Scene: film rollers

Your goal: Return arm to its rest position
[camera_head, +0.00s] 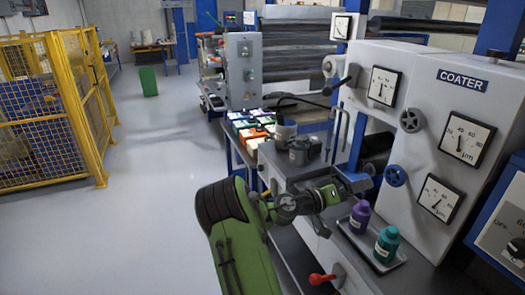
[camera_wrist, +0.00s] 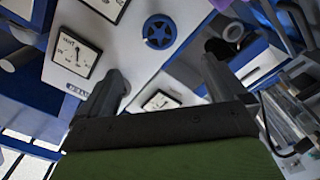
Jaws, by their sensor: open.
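My gripper (camera_head: 352,187) is at the end of my green arm, in front of the white coater (camera_head: 425,130). In the head view it lies just above and left of the purple bottle (camera_head: 360,217), and I cannot tell the exact gap. In the wrist view the two fingers of my gripper (camera_wrist: 165,82) stand wide apart with nothing between them. The wrist view is tilted and shows the coater's gauges and a blue handwheel (camera_wrist: 160,32) beyond the fingers. My arm is bent and reaches toward the machine.
A teal bottle (camera_head: 387,246) stands upright beside the purple one on a grey tray (camera_head: 352,241). Dark containers (camera_head: 302,151) and colored boxes (camera_head: 250,128) stand farther back. Open floor (camera_head: 160,190) lies left, bounded by a yellow cage (camera_head: 85,100).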

